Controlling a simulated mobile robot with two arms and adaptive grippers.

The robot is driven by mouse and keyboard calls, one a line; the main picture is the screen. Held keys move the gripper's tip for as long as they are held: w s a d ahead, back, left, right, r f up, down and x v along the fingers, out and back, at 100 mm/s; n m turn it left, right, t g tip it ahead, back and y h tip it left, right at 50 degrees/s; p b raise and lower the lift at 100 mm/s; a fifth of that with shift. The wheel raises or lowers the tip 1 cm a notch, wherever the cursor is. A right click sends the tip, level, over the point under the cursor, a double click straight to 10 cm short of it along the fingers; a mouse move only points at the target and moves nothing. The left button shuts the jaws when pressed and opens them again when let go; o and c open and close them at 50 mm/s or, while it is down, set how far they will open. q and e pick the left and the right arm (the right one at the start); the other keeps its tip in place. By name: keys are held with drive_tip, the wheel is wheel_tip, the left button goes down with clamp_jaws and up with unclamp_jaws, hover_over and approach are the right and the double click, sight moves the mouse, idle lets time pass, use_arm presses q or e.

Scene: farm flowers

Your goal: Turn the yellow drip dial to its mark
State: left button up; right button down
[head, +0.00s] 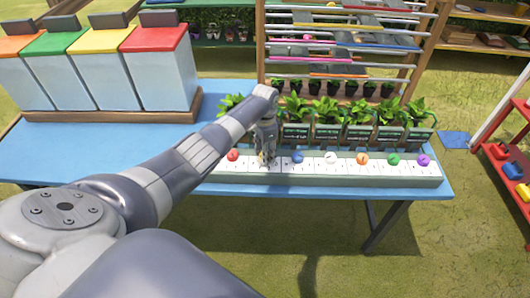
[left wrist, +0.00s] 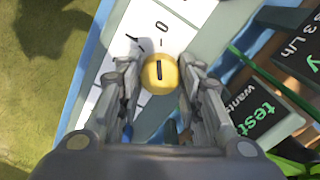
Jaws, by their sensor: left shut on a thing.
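The yellow drip dial (left wrist: 159,74) is a round knob with a dark pointer line, seen from above in the left wrist view. Its pointer line runs nearly straight up the picture, toward the printed 0. Another printed number and tick lie to the left of the 0. My left gripper (left wrist: 158,86) has a finger on each side of the dial and is shut on it. In the head view my left gripper (head: 266,158) reaches down to the white dial strip (head: 330,168) and mostly hides the yellow dial. My right gripper is not in view.
Other dials, including red (head: 232,155), blue (head: 298,157) and orange (head: 362,158), sit along the strip. Potted plants with dark signs (head: 328,132) stand close behind. Lidded bins (head: 160,75) stand at the left.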

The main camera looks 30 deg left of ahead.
use_arm(q)
drive_tip(key=shift+m, duration=0.6)
drive_tip(key=o, duration=1.1)
wheel_tip(320, 180, up, 12)
drive_tip(key=shift+f, duration=0.1)
idle(0.3)
